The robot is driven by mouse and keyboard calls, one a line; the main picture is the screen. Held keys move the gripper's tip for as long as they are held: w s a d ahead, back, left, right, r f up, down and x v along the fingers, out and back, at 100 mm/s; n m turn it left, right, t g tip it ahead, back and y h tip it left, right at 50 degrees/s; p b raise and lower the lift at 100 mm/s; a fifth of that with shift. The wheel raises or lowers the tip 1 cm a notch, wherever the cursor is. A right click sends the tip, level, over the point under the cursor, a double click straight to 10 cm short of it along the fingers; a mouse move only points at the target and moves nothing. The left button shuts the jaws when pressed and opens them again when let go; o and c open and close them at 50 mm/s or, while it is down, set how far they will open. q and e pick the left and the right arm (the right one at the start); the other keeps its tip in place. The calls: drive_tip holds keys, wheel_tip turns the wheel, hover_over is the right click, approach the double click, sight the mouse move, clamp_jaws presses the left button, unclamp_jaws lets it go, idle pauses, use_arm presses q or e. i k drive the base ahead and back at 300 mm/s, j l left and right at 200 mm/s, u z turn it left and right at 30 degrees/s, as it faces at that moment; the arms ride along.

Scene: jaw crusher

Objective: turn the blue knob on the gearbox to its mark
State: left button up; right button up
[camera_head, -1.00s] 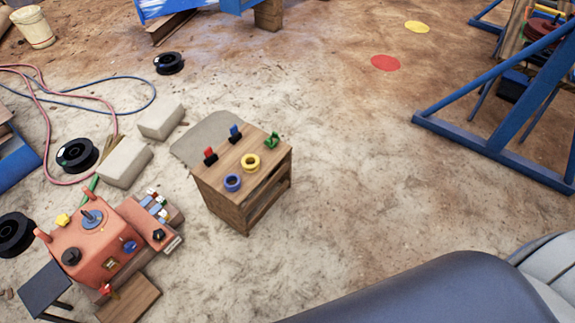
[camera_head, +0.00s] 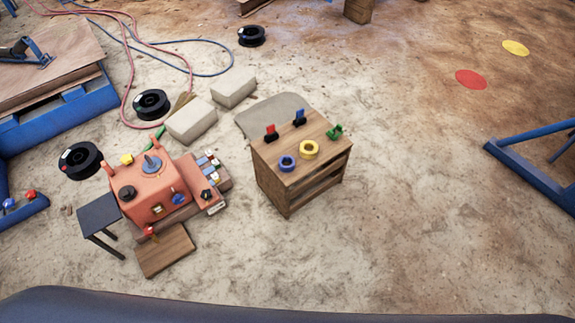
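The gearbox (camera_head: 137,190) is an orange-red housing on the ground, left of centre in the head view. The blue knob (camera_head: 178,198) sits on its front face toward the right. A blue-grey disc with an upright post (camera_head: 152,164) is on its top, and a black knob (camera_head: 127,193) is on its left part. The mark for the blue knob is too small to make out. Neither of my grippers is in view.
A wooden cabinet (camera_head: 318,178) with coloured rings and small parts on top stands right of the gearbox. A small dark table (camera_head: 99,212) and a wooden board (camera_head: 166,251) are close to the gearbox. Pale blocks (camera_head: 192,122), black spools (camera_head: 80,160) and hoses lie behind. Open ground is at right.

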sight(178, 199)
drive_tip(key=u, duration=1.25)
